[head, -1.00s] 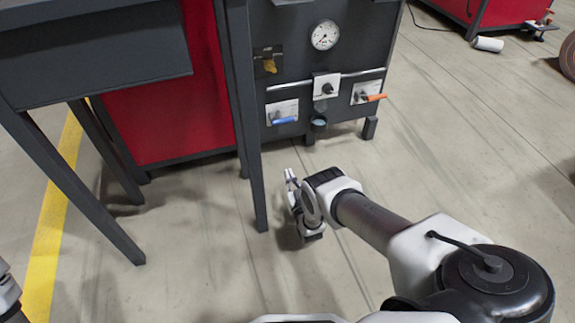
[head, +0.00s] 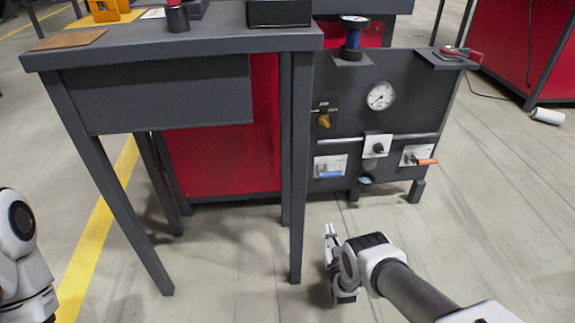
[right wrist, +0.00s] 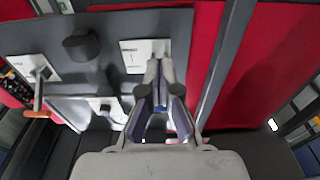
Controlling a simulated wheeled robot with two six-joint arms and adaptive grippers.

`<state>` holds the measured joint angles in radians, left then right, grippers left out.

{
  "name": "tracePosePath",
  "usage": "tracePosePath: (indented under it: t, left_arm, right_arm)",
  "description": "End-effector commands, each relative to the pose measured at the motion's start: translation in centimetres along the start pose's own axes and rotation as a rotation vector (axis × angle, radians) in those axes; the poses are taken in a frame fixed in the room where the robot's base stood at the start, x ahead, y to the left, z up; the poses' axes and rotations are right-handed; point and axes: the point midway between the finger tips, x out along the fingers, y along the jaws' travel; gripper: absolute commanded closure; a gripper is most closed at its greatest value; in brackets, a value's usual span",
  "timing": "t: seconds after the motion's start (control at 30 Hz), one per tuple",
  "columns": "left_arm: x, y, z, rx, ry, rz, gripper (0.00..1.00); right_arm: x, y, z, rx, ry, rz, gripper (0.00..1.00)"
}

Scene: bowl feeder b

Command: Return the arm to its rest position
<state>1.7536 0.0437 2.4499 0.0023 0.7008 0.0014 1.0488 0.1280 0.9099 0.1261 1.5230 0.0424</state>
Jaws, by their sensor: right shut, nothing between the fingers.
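My right arm comes in from the lower right in the head view. Its gripper (head: 331,243) is low, in front of the dark panel and to the right of the table's front leg, apart from both. In the right wrist view the gripper (right wrist: 155,68) has its fingertips together, with nothing between them. The panel shows behind the fingers there. On the left edge of the head view a white and black part of my left arm shows. My left gripper is not in view.
A dark table (head: 185,42) with thin legs stands at the left. The dark panel (head: 400,112) carries a gauge (head: 381,96), a blue-handled valve (head: 330,174) and an orange-handled valve (head: 427,161). A white cylinder (head: 547,116) lies on the floor at right. Floor in front is clear.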

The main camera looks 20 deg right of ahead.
Motion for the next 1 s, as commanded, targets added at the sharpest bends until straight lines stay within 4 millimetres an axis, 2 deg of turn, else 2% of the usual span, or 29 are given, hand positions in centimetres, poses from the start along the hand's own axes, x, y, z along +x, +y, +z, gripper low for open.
tracePosePath:
  t: [0.13,0.23,0.37,0.47,0.5,0.63,0.67,0.77,0.87,0.9,0.97,1.0]
  left_arm:
    - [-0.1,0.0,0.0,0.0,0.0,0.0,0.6]
    - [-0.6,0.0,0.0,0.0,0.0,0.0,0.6]
    - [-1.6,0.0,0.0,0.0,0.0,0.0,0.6]
    - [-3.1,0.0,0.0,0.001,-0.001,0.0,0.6]
    - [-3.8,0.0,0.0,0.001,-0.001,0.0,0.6]
    - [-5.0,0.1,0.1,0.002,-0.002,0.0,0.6]
    - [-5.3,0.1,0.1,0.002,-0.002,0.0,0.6]
    - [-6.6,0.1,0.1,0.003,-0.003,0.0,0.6]
    - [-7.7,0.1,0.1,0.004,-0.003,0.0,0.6]
    - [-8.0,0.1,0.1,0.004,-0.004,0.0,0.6]
    - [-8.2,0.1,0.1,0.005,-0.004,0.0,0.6]
    - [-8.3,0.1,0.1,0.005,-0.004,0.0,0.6]
  right_arm:
    - [0.4,-0.1,-0.5,0.001,0.006,0.0,1.0]
    - [1.8,-0.4,-2.4,0.008,0.033,0.0,1.0]
    - [5.3,-1.6,-7.2,0.027,0.096,-0.003,1.0]
    - [7.6,-3.0,-12.3,0.044,0.107,-0.01,1.0]
    - [8.0,-3.7,-13.9,0.048,0.079,-0.015,1.0]
    - [6.9,-5.1,-15.6,0.049,-0.073,-0.034,1.0]
    - [6.3,-5.4,-15.8,0.047,-0.119,-0.04,1.0]
    - [2.8,-6.4,-16.4,0.034,-0.324,-0.066,1.0]
    - [-4.0,-6.8,-16.4,0.006,-0.604,-0.096,1.0]
    - [-7.6,-6.7,-16.3,-0.008,-0.726,-0.108,1.0]
    - [-12.6,-6.3,-16.2,-0.029,-0.887,-0.122,1.0]
    - [-15.8,-6.0,-16.3,-0.043,-0.984,-0.129,1.0]
